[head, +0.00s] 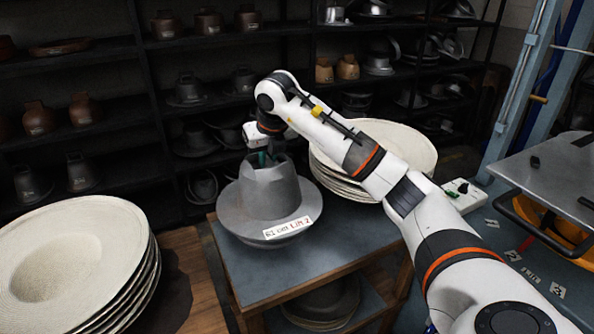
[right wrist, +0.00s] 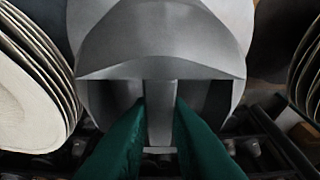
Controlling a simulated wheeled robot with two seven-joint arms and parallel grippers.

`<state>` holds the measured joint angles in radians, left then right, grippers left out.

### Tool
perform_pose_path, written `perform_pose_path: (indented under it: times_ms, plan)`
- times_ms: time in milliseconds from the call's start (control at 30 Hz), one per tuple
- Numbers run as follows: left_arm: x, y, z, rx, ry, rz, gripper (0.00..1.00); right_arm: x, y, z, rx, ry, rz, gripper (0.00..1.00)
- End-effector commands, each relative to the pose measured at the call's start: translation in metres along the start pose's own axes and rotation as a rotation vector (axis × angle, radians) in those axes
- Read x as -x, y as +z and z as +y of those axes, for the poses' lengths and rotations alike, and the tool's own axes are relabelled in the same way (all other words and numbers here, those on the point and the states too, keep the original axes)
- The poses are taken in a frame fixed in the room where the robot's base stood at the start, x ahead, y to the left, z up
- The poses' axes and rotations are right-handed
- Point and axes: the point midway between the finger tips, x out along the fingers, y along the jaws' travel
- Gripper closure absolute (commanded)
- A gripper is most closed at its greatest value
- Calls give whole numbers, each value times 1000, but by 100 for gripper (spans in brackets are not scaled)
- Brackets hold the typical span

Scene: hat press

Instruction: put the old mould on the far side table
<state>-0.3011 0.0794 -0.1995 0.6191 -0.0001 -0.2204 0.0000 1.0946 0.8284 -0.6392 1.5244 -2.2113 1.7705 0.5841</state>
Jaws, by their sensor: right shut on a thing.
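The old mould (head: 270,195) is a grey metal hat form with a wide brim and a white label reading "61 cm LIM 2". It is upright over the back left part of the side table (head: 335,248), its brim reaching past the left edge. I cannot tell whether it rests on the top or hovers just above. My right gripper (head: 262,157) comes down into the mould's open crown. In the right wrist view its green fingers (right wrist: 160,112) are shut on a grey upright bar inside the mould (right wrist: 160,45). My left gripper is not in view.
Pale hat blanks (head: 385,145) are stacked at the table's back right, close to the mould. Another stack (head: 75,260) stands at the left. Dark shelves (head: 110,120) hold several moulds behind. A press (head: 550,175) stands at the right. The table's front is clear.

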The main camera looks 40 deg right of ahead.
Motion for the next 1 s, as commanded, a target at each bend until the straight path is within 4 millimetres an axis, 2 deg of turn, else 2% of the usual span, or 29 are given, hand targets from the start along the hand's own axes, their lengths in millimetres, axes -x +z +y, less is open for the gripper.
perform_pose_path:
  times_ms: [200,467,700,1000]
  plan:
    - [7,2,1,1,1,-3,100,-29,12,0,-2,-1,4,100]
    - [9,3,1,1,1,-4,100,-44,18,0,-3,-1,6,100]
    - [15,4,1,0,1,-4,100,-69,28,0,-3,-1,4,100]
    - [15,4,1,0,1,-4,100,-75,30,0,-3,-2,7,100]
